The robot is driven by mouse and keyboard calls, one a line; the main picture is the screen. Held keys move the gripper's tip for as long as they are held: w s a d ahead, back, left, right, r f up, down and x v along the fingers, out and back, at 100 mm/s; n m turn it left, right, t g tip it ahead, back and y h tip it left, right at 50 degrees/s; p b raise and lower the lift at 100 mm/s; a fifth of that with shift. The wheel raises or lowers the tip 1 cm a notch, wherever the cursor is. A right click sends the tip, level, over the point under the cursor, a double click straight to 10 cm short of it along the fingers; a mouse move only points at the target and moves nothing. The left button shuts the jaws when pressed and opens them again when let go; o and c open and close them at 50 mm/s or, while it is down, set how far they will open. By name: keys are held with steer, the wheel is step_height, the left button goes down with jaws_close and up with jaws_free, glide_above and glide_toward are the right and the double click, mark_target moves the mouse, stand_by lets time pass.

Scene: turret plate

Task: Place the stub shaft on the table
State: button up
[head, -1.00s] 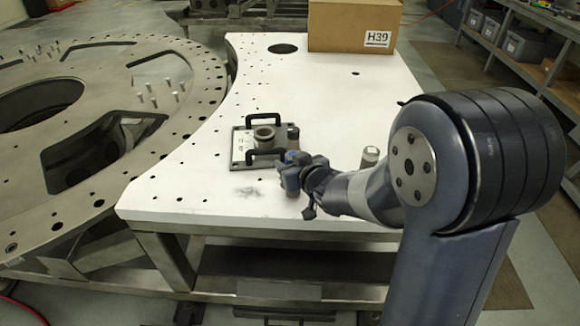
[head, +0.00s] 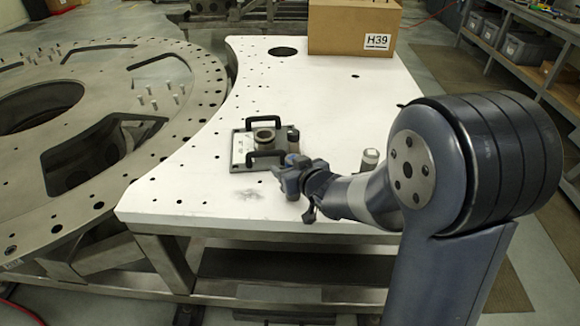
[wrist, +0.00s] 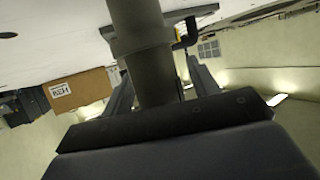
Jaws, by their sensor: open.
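The stub shaft, a grey cylinder with a wider collar, shows between the two fingers of my gripper (wrist: 158,85) in the wrist view (wrist: 150,72). The fingers are open, with a gap visible on the right side of the shaft. In the head view my gripper (head: 291,172) is low over the white table (head: 320,100), near its front. A small grey cylinder (head: 293,136), seemingly this shaft, shows just beyond it, beside the fixture plate. My gripper hides its lower part, so its contact with the table cannot be told.
A fixture plate with two black handles and a round socket (head: 264,136) lies close left of my gripper. Another pale cylinder (head: 370,158) stands partly behind my arm. A cardboard box (head: 352,27) is at the back. The table's middle is clear; a large turret ring (head: 205,85) borders it left.

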steer(key=p+v, duration=0.1)
steer(key=v, duration=1.1)
steer(key=shift+r+p, duration=0.15)
steer(key=shift+p, duration=0.15)
